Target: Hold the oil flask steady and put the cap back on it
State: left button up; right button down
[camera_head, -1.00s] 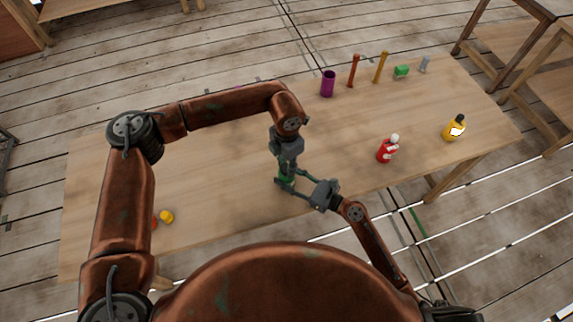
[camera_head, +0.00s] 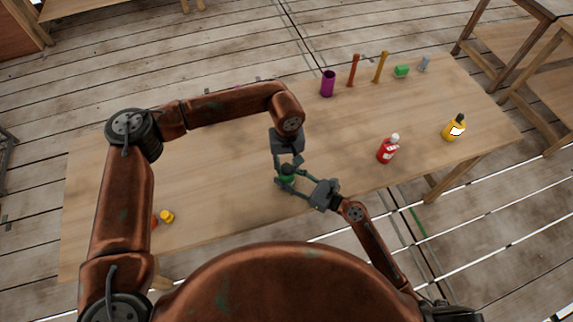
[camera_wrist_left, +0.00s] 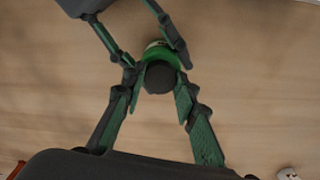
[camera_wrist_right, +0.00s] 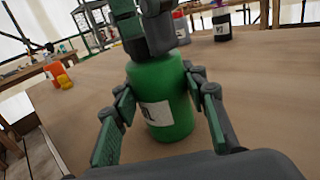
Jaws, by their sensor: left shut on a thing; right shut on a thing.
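The green oil flask (camera_wrist_right: 165,100) with a white label stands upright on the table. My right gripper (camera_head: 292,183) is shut on its body, one finger on each side in the right wrist view. The dark round cap (camera_wrist_left: 158,80) is at the flask's top in the left wrist view, centred over the green body. My left gripper (camera_wrist_left: 157,92) comes from above and is shut on the cap, a finger on each side. In the right wrist view the left fingers hide most of the cap, so I cannot tell how firmly it is seated.
On the table (camera_head: 225,185), a red bottle (camera_head: 387,150) and a yellow bottle (camera_head: 454,128) stand to the right. A purple cup (camera_head: 328,83) and a green block (camera_head: 401,71) are at the back. A small orange-yellow item (camera_head: 167,216) is at front left.

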pick_arm(q)
jog(key=m, duration=1.1)
jog(key=shift+w, duration=0.1)
jog(key=o, duration=0.8)
jog(key=shift+o, duration=0.2)
jog(key=shift+r, duration=0.1)
notch_tip(320, 180, up, 12)
pick_arm(e)
jog(key=c, duration=1.1)
grip_release()
